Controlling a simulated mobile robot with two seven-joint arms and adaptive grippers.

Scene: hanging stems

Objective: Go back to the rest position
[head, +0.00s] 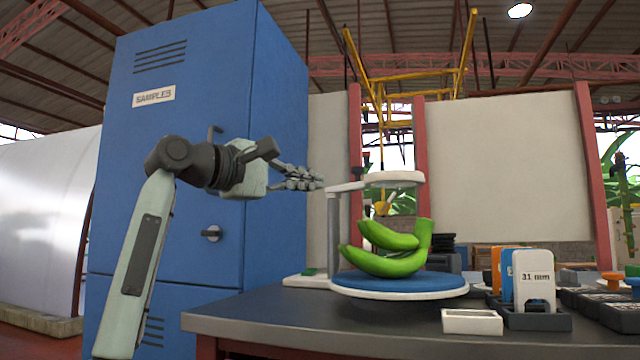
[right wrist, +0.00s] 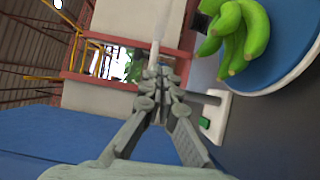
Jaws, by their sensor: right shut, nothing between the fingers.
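My right gripper (head: 318,180) is raised in front of the blue cabinet, at the left of the bench. Its fingers are shut and empty, pointing right toward the grey post of the stand. In the right wrist view the fingertips (right wrist: 156,72) meet in the middle with nothing between them. A bunch of green bananas (head: 390,250) sits on the round blue-topped plate (head: 355,284), apart from the gripper. The bananas also show at the upper right of the right wrist view (right wrist: 238,38). My left gripper is not in view.
The tall blue cabinet (head: 185,235) stands close behind my arm. A stand with a white ring head (head: 395,179) rises beside the plate. A small white tray (head: 472,322), a 31 mm gauge (head: 534,277) and dark trays are on the dark bench (head: 270,318). The bench's front left is clear.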

